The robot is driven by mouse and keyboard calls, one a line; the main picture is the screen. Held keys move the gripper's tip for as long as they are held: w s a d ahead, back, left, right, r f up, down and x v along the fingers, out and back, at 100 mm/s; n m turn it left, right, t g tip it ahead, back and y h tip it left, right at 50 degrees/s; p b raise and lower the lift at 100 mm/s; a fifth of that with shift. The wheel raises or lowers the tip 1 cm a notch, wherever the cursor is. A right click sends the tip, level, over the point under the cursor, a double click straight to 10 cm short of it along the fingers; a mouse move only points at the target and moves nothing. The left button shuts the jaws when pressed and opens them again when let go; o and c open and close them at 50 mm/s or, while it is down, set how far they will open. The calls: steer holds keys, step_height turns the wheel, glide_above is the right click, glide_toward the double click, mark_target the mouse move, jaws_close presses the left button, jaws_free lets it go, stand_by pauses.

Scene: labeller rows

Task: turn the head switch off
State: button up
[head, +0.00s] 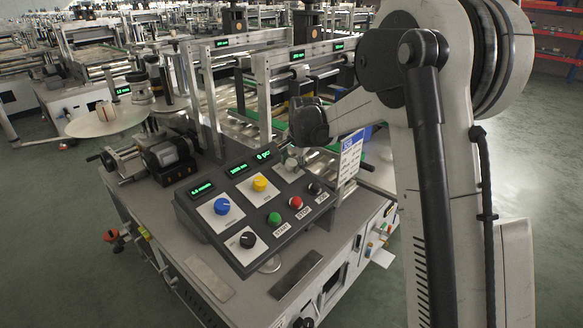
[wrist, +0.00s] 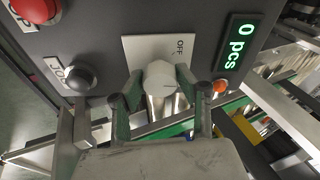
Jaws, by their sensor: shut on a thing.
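The head switch is a pale knob (wrist: 160,76) on a white plate (wrist: 137,50) marked OFF, seen in the wrist view. My gripper (wrist: 160,92) has a finger on each side of this knob and is shut on it. In the head view my gripper (head: 290,160) is at the top right of the control panel (head: 240,218), over the white plate (head: 284,174). The knob's lower part and any other marking on its plate are hidden by my gripper, so its exact turn is hard to tell.
Beside the switch are a lit "0 pcs" display (wrist: 239,45), a black JOG button (wrist: 79,77) and a red button (wrist: 36,8). The panel also has a yellow knob (head: 260,184), a blue knob (head: 222,206) and a green button (head: 274,218). Metal frames stand behind.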

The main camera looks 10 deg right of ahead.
steer(key=n+b, duration=0.2)
steer(key=n, duration=0.3)
steer(key=shift+n+y, duration=0.3)
steer(key=shift+y, duration=0.1)
steer(key=n+b, duration=0.1)
steer(key=n, duration=0.3)
steer(key=shift+n+y, duration=0.4)
steer(key=o, duration=1.1)
steer(key=v, duration=1.2)
steer(key=shift+s+f, duration=0.1)
steer(key=shift+s, duration=0.2)
